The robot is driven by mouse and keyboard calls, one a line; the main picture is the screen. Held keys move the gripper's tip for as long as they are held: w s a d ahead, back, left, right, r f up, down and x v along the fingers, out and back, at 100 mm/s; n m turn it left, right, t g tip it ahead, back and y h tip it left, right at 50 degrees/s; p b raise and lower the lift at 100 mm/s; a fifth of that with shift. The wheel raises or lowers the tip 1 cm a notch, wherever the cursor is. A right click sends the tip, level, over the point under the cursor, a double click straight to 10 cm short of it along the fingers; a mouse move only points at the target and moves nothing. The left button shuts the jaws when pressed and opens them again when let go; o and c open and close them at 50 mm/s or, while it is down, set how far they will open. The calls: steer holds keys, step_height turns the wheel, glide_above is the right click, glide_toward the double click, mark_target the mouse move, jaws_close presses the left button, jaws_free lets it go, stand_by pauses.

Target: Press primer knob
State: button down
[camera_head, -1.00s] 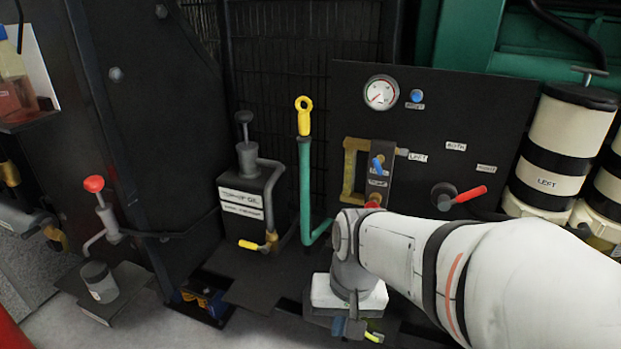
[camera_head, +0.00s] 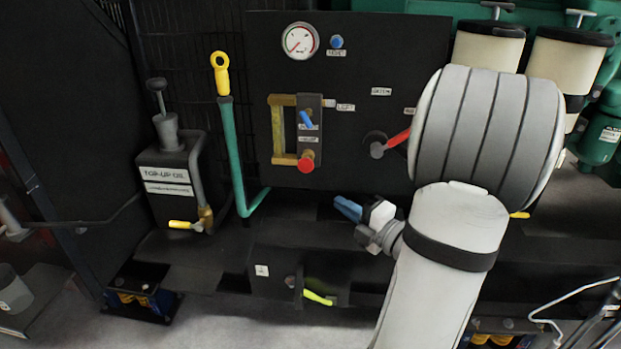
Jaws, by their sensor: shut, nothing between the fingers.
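A red round knob (camera_head: 306,162) sits at the lower end of a dark upright block (camera_head: 310,128) on the black panel, beside a brass-coloured frame. I take it for the primer knob; the small label above it is too blurred to read. My gripper (camera_head: 346,207), with blue fingertips, is shut and empty. In the picture it is below and right of the red knob, apart from it, pointing left. The knob is in full view.
A red-handled selector (camera_head: 383,145) is on the panel (camera_head: 350,75), partly behind my arm. A green pipe with a yellow-handled top (camera_head: 221,72) and a top-up oil can (camera_head: 168,185) stand left. A low box with a yellow-green lever (camera_head: 317,298) is below.

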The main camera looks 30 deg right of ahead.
stand_by(0.3)
steer(key=b, duration=0.4)
glide_toward(300, 167)
steer(key=w+a, duration=0.2)
steer(key=a, duration=0.1)
steer(key=shift+w+d+r+b, duration=0.1)
steer(key=shift+w+d+b, duration=0.25)
steer(key=shift+w, duration=0.4)
steer(key=shift+w+d+b, duration=0.2)
steer(key=shift+w+d, duration=0.2)
steer(key=shift+w, duration=0.4)
